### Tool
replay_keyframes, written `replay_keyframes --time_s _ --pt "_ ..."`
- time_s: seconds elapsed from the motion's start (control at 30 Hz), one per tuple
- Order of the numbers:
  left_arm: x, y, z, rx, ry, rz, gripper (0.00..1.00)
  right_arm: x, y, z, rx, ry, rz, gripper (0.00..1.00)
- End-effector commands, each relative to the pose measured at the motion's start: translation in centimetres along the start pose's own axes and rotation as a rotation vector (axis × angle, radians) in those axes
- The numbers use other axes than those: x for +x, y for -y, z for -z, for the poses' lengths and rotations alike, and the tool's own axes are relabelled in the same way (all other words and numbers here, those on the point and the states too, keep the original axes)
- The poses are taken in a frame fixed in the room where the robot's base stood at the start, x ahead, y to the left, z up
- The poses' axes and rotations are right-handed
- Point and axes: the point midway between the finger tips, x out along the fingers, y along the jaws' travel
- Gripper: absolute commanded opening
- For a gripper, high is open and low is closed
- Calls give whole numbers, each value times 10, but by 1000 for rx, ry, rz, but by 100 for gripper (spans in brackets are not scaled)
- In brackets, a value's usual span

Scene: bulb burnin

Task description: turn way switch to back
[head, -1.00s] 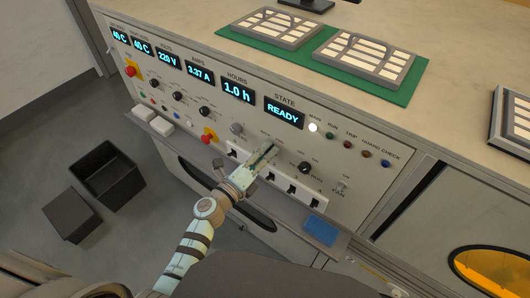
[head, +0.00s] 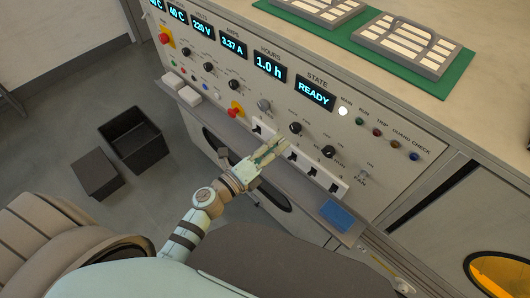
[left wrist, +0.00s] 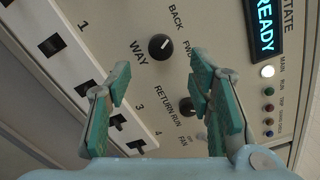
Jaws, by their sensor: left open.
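The WAY switch is a round black knob (left wrist: 161,47) on the panel, with BACK and FWD printed beside it in the left wrist view. A small pale mark shows on the knob, but I cannot tell surely which word it points to. In the head view the knob (head: 295,128) sits below the READY display. My left gripper (head: 280,145) is open and empty, just below the knob and apart from it. In the left wrist view its two green-padded fingers (left wrist: 161,90) are spread, with the knob beyond the gap between them. My right gripper is not in view.
A RETURN/RUN knob (left wrist: 188,106) is close to the right finger. A red button (head: 235,109) is to the left.

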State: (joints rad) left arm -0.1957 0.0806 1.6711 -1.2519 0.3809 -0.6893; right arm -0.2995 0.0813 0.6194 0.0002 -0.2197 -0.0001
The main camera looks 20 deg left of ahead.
Motion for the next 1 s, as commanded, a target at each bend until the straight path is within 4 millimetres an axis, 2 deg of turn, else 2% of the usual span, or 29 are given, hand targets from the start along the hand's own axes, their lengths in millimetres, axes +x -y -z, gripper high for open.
replay_keyframes --time_s 0.1,0.27,0.77,0.87,0.93,0.97,1.0 --pt "-30 -1 1 1 -3 -2 48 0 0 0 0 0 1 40" --pt "-52 0 0 0 -2 0 48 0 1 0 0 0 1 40" --pt "-54 0 0 0 0 1 48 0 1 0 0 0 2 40" --pt "-54 -2 -3 -62 12 -10 48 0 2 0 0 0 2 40" --pt "-58 -29 -9 -258 69 -79 48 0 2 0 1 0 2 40" --pt "-63 -48 -9 -355 98 -125 48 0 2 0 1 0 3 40" --pt "-72 -78 -7 -496 145 -196 48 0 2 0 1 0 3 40"
